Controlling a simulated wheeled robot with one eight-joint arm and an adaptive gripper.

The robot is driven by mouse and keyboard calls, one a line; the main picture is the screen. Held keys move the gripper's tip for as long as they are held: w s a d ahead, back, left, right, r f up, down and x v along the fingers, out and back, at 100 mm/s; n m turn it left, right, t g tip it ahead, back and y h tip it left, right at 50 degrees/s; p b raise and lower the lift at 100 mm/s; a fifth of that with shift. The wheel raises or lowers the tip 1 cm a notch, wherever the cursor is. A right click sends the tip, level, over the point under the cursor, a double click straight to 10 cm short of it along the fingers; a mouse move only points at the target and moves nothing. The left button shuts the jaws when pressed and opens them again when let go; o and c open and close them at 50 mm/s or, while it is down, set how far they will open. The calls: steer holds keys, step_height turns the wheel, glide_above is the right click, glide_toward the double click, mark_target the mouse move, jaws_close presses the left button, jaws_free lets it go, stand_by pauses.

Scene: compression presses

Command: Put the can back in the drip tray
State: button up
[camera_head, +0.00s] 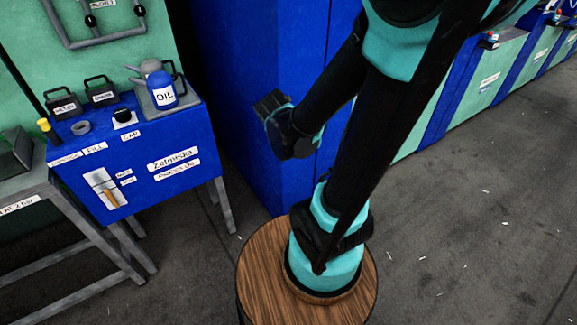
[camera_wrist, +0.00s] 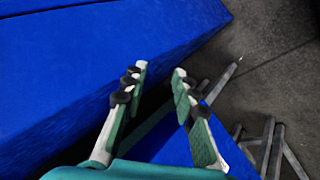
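The can (camera_head: 162,94) is blue with a white OIL label and a grey top, and it stands upright at the back right of the blue bench. A grey drip tray (camera_head: 146,104) is under it; I cannot tell whether the can is seated fully inside its rim. My gripper (camera_wrist: 160,72) is open and empty in the wrist view, its two fingers apart. In the head view it is on the folded arm, to the right of the bench and well apart from the can. The can is not visible in the wrist view.
The blue bench (camera_head: 170,190) also holds two dark handled containers (camera_head: 63,105), a grey ring (camera_head: 81,128) and a black cap on a white label (camera_head: 122,116). A tall blue cabinet (camera_head: 262,60) stands behind my arm. The grey floor (camera_head: 470,210) at right is open.

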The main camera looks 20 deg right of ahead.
steer(key=s+a+f+m+g+y, duration=0.2)
steer(key=s+f+m+g+y, duration=0.1)
steer(key=s+m, duration=0.5)
steer(key=s+f, duration=0.1)
steer(key=s, duration=0.2)
steer(key=shift+s+m, duration=0.25)
steer(key=shift+m, duration=0.15)
